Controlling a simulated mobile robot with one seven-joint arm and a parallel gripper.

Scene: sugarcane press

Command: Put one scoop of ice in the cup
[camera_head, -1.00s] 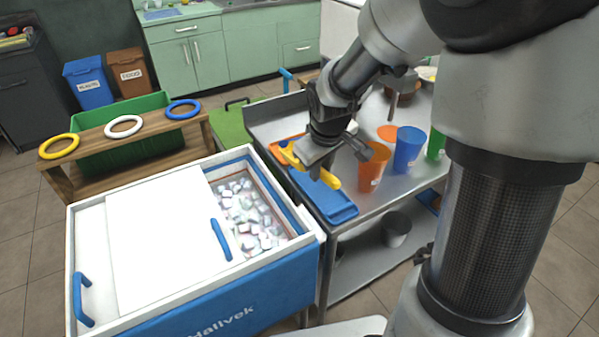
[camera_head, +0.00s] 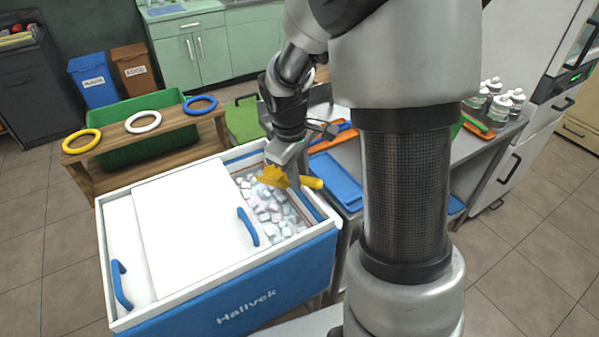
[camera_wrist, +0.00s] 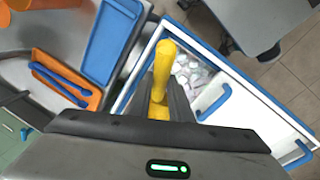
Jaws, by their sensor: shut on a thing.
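My gripper (camera_head: 290,172) is shut on a yellow scoop (camera_head: 270,177) and holds it over the open right part of the ice chest (camera_head: 285,262). In the wrist view the scoop's yellow handle (camera_wrist: 165,62) stands between the fingers. I cannot tell whether the scoop holds any ice. Ice cubes (camera_head: 268,209) lie in the chest below the scoop, and they also show in the wrist view (camera_wrist: 196,76). The cups on the metal table are mostly hidden behind my arm in the head view. An orange thing at the top left of the wrist view (camera_wrist: 97,10) is cut off.
A white sliding lid (camera_head: 185,225) with a blue handle covers the left part of the chest. Blue tray (camera_head: 336,180) and an orange tray (camera_wrist: 70,80) with blue utensils lie on the metal table beside it. A wooden rack (camera_head: 150,165) with rings stands behind.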

